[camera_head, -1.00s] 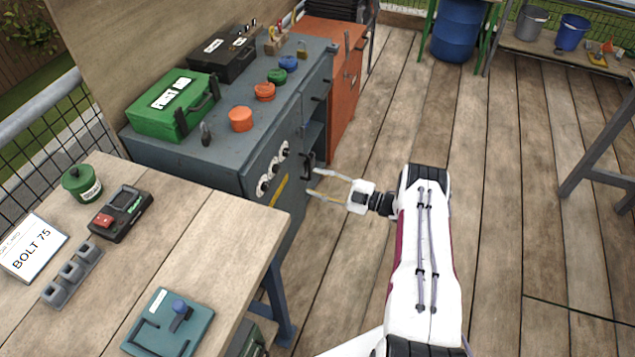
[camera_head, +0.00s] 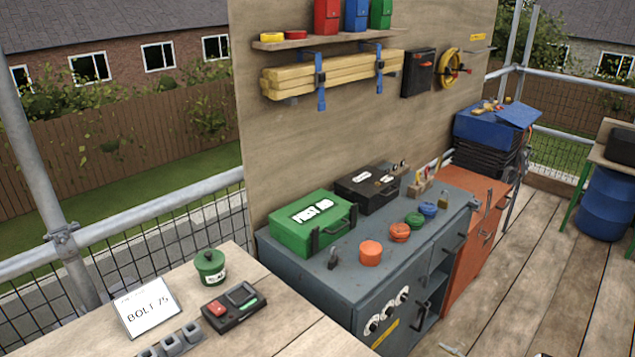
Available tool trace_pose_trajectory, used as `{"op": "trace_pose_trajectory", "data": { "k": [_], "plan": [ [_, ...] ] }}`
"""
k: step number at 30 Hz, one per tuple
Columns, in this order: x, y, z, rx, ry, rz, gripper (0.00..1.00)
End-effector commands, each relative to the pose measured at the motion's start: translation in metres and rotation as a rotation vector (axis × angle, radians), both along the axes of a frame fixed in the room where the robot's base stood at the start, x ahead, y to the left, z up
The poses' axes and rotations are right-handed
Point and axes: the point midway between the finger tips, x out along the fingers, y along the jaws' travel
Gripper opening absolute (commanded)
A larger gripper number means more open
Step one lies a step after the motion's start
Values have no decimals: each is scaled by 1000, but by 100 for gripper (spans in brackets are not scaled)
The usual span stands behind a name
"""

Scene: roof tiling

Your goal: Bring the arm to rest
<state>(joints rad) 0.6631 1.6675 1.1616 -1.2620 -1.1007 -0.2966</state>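Only a small pale part of my gripper (camera_head: 452,349) shows at the bottom edge, to the right of the grey cabinet's front. It looks like a fingertip; the rest of the gripper is cut off, so I cannot tell whether it is open or shut. A bit of white, probably my arm, shows at the bottom edge further right. The grey cabinet (camera_head: 345,290) has a dark handle (camera_head: 421,316) on its front, a little above and left of the fingertip. They appear apart.
A green first aid box (camera_head: 313,222), a black case (camera_head: 368,190) and several coloured lidded pots stand on the cabinet. A wooden bench (camera_head: 275,335) at lower left holds a sign, a green pot and a black device. An orange cabinet (camera_head: 475,245) adjoins.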

Motion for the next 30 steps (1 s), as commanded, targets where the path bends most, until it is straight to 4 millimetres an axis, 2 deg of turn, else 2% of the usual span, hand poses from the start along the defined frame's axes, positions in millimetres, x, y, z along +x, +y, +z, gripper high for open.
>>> {"op": "trace_pose_trajectory", "data": {
  "k": [6, 11, 18, 24, 30],
  "plan": [
    [-6, -40, -20, -34, 189, -177, 38],
    [-11, -67, -17, -59, 314, -301, 38],
    [-23, -97, 8, -88, 475, -470, 38],
    [-37, -111, 38, -100, 580, -587, 38],
    [-52, -115, 74, -105, 669, -688, 38]
  ]
}}
